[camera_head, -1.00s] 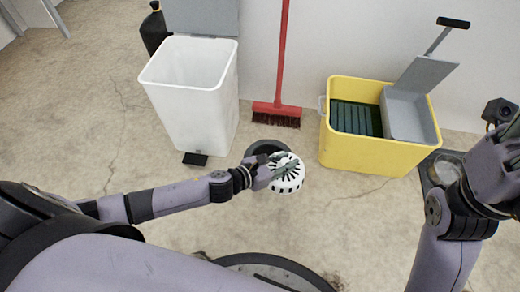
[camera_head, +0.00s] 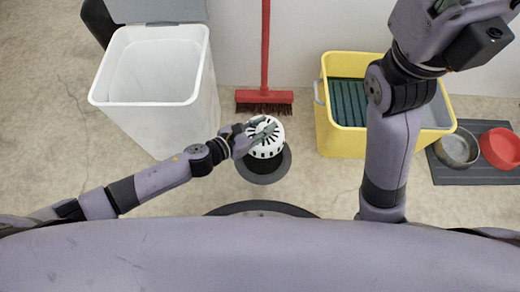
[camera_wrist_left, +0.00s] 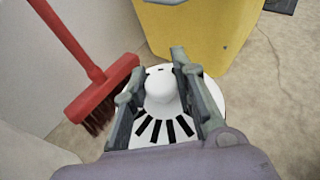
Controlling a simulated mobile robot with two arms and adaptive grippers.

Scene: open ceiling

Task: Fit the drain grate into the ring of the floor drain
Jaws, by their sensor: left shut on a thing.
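The white drain grate (camera_head: 266,145), a slotted dome-like piece with a knob on top, is held by my left gripper (camera_head: 262,129). In the left wrist view the two fingers (camera_wrist_left: 162,92) close on the knob of the grate (camera_wrist_left: 165,128). The floor drain's dark ring (camera_head: 262,178) lies on the floor just below the grate in the head view. The grate covers the ring's far part, and a dark opening shows under its near edge. I cannot tell whether they touch. The ring is hidden in the left wrist view.
A white bin (camera_head: 150,92) stands left of the drain. A red broom (camera_head: 265,97) leans on the wall behind it. A yellow mop bucket (camera_head: 337,139) stands to the right. Two bowls, grey (camera_head: 457,149) and red (camera_head: 500,147), sit on a dark mat (camera_head: 470,177).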

